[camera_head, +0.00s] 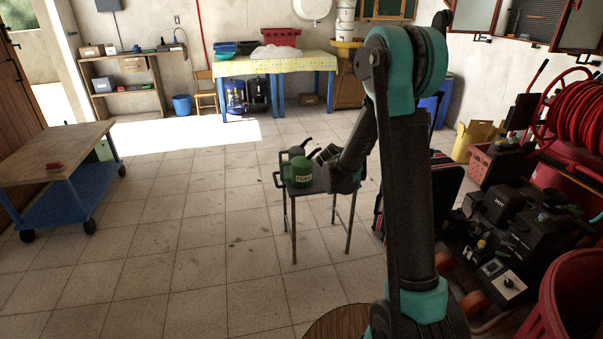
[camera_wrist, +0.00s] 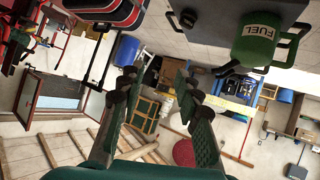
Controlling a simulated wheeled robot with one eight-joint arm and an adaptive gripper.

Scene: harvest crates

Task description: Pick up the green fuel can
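The green fuel can (camera_head: 301,170), with a pale FUEL label and dark handle, stands upright on a small dark table (camera_head: 294,188). In the wrist view the can (camera_wrist: 254,45) is at the upper right, outside the space between the fingers, and appears upside down. Whether a finger touches the can cannot be told.
A blue-framed workbench (camera_head: 60,155) stands at the left. A table with a yellow cloth (camera_head: 262,66) is at the back. Machines and a red hose reel (camera_head: 570,110) crowd the right side. The tiled floor left of the small table is clear.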

